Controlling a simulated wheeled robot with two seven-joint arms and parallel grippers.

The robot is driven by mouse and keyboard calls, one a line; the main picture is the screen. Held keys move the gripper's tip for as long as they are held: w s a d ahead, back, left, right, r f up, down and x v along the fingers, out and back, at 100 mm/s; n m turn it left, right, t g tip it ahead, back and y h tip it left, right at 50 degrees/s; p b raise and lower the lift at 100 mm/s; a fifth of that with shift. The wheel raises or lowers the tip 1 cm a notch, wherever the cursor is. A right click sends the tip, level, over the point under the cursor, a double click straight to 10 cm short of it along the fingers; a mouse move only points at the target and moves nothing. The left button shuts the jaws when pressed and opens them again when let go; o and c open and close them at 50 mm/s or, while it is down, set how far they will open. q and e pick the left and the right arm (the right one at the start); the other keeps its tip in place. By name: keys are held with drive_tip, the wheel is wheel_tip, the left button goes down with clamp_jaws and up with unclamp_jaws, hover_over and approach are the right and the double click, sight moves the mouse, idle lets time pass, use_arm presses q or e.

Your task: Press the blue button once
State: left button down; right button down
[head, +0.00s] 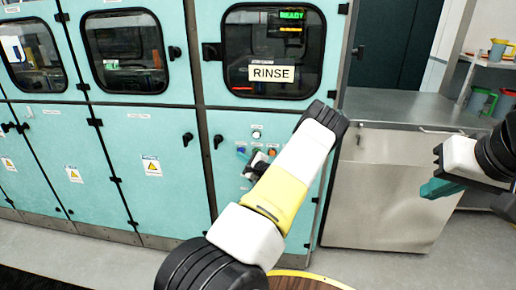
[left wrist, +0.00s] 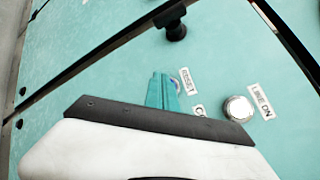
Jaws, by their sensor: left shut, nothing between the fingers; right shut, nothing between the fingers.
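The blue button (head: 241,150) is at the left of a row of buttons on the teal machine's lower panel. In the left wrist view, a bluish rim (left wrist: 176,84) beside the RESET label shows behind my fingers; most of that button is hidden. My left gripper (head: 246,160) is at the button row, partly hidden by my own arm. Its teal fingers (left wrist: 162,82) are shut and empty, in front of the RESET button; I cannot tell whether they touch it. My right gripper (head: 437,188) is shut and empty, by the steel counter, away from the panel.
A round metal button (left wrist: 238,108) labelled LINE ON sits to the right in the wrist view. A red-orange button (head: 272,152) is in the row. A window with a RINSE sign (head: 271,74) and green display is above. A steel counter (head: 390,106) stands at right.

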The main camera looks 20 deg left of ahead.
use_arm(q)
drive_tip(key=shift+s, duration=0.3)
drive_tip(key=s, duration=0.2)
drive_tip(key=s+d, duration=0.1)
drive_tip(key=s, duration=0.1)
drive_tip(key=shift+s+d, duration=0.1)
drive_tip(key=shift+s, duration=0.2)
idle(0.8)
drive_tip(key=s+d+r+n+g+h, duration=0.2)
drive_tip(key=s+r+n+g+h, duration=0.3)
drive_tip(key=s+r+n+g, duration=0.85)
drive_tip(key=s+d+r+t+h, duration=0.5)
drive_tip(key=s+d+r, duration=0.3)
drive_tip(key=s+d, duration=0.2)
drive_tip(key=s+d+r+t+h, duration=0.6)
drive_tip(key=s+d, duration=0.4)
drive_tip(key=d, duration=0.4)
drive_tip(key=shift+s+r+h, duration=0.15)
drive_tip(key=shift+r+h, duration=0.35)
drive_tip(key=shift+r, duration=0.35)
